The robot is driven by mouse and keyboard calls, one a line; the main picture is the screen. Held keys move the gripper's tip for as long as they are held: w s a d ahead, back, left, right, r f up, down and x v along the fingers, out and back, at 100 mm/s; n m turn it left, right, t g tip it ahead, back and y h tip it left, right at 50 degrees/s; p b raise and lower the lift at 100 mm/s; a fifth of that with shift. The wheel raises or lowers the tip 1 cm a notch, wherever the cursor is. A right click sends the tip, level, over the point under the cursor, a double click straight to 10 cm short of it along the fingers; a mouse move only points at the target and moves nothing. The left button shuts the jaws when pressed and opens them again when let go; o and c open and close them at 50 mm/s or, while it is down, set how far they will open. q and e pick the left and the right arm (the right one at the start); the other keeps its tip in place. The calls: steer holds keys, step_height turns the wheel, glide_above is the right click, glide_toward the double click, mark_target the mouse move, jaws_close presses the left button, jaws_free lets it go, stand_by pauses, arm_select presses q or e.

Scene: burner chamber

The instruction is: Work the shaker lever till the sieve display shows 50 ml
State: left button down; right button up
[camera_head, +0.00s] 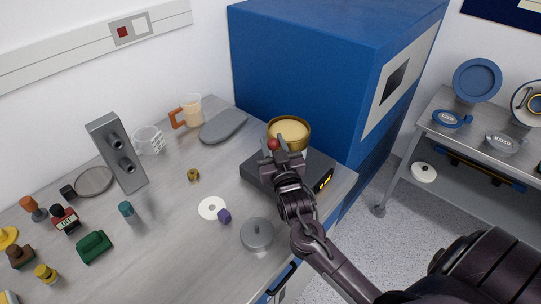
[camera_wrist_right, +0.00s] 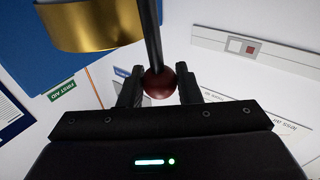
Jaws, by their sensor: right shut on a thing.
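The shaker is a dark flat box (camera_head: 260,174) with a brass sieve (camera_head: 291,131) holding pale material on top. Its display (camera_head: 326,181) glows yellow on the front, with digits too small to read. The lever ends in a red ball knob (camera_head: 273,144); in the right wrist view the knob (camera_wrist_right: 159,83) sits on a dark rod (camera_wrist_right: 150,35) beside the brass sieve wall (camera_wrist_right: 90,22). My right gripper (camera_head: 280,153) is shut on the knob, one finger on each side. My right forearm hides part of the box. My left gripper is not in view.
A big blue cabinet (camera_head: 310,65) stands directly behind the shaker. A grey lidded disc (camera_head: 257,234), white ring (camera_head: 212,208) and purple cube (camera_head: 224,216) lie in front-left. A holed metal block (camera_head: 118,155) and jugs stand farther left. A side bench (camera_head: 470,135) is at right.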

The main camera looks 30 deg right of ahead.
steer(key=shift+s+d+r+m, duration=0.15)
steer(key=shift+s+d, duration=0.15)
steer(key=shift+s, duration=0.3)
steer(key=shift+s+d+m, duration=0.15)
steer(key=shift+s+d, duration=0.15)
steer(key=shift+s, duration=0.35)
steer(key=w+p, duration=0.1)
steer(key=p, duration=0.1)
steer(key=shift+w+r+p, duration=0.15)
steer(key=shift+w+p, duration=0.15)
steer(key=shift+w+a+f+n+g, duration=0.15)
steer(key=shift+w+f+n+g, duration=0.15)
steer(key=shift+n, duration=0.1)
steer(key=shift+w+r, duration=0.1)
